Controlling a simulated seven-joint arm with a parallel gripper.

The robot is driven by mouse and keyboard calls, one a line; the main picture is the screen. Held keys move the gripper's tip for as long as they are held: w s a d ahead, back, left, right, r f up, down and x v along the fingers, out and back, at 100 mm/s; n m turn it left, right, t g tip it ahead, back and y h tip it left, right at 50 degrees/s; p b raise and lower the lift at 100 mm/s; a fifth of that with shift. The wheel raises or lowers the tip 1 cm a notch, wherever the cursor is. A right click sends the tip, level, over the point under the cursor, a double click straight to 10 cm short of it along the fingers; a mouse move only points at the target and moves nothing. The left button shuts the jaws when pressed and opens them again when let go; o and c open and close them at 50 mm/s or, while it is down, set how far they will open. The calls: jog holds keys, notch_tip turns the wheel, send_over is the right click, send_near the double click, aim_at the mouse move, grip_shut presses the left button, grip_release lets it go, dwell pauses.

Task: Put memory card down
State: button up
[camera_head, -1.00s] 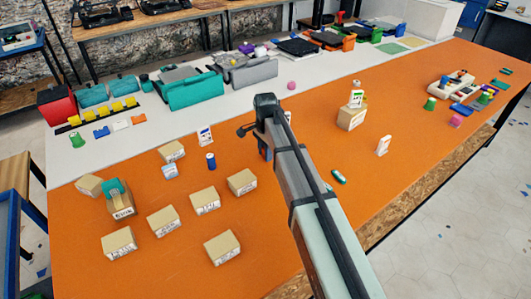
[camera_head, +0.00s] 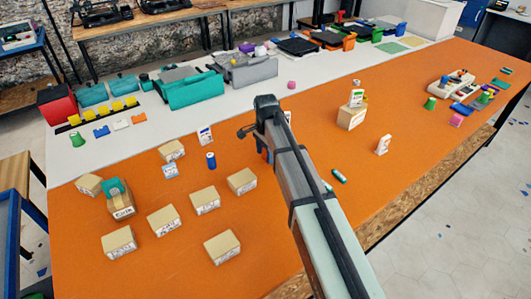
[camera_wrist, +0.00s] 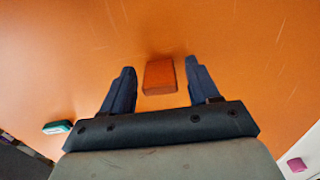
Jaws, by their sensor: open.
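A small reddish-brown block (camera_wrist: 159,76), which I take to be the memory card, lies flat on the orange table top (camera_wrist: 235,55) in the wrist view. My gripper (camera_wrist: 160,70) is open around it, one dark blue finger on each side. A gap shows between the block and each finger, so it is not gripped. In the head view my gripper (camera_head: 264,148) is mostly behind my own arm, and the block is hidden there.
Several cardboard boxes (camera_head: 205,201) and a blue can (camera_head: 211,160) stand to the left. A box (camera_head: 351,117) with a white item on top, a white carton (camera_head: 383,145) and a green-white item (camera_head: 339,176) are to the right. Orange table shows bare between them.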

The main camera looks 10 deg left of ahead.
notch_tip(320, 180, up, 12)
jog(key=shift+r, duration=0.15)
dwell(0.5)
dwell(0.4)
